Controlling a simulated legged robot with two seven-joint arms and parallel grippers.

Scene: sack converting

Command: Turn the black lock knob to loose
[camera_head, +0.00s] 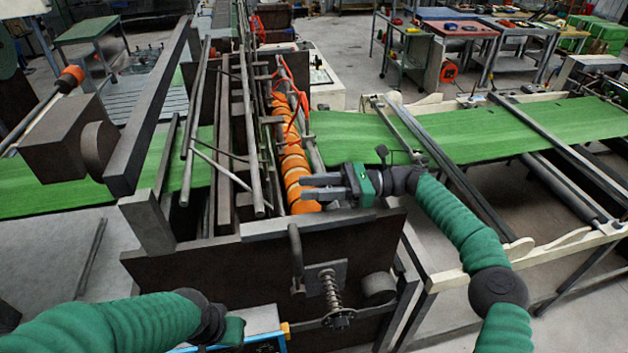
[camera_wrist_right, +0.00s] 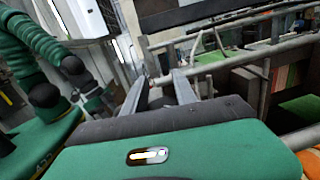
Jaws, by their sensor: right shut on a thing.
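My right gripper (camera_head: 303,187) reaches in from the right over the near end of the machine, its two grey fingers pointing left. In the right wrist view its fingers (camera_wrist_right: 158,88) stand either side of a small dark piece, which I take as the black lock knob (camera_wrist_right: 160,97); the gripper is shut on it. The knob is mostly hidden there, and I cannot make it out in the head view. My left gripper (camera_head: 232,330) is low at the bottom of the head view, away from the machine's top; its fingers are not clear.
A row of orange rollers (camera_head: 292,165) runs back beside dark rails and thin rods (camera_head: 225,165). A green belt (camera_head: 480,135) lies to the right. A spring-loaded screw (camera_head: 331,290) sticks out of the dark front plate (camera_head: 220,265). A heavy dark bar (camera_head: 150,110) rises at left.

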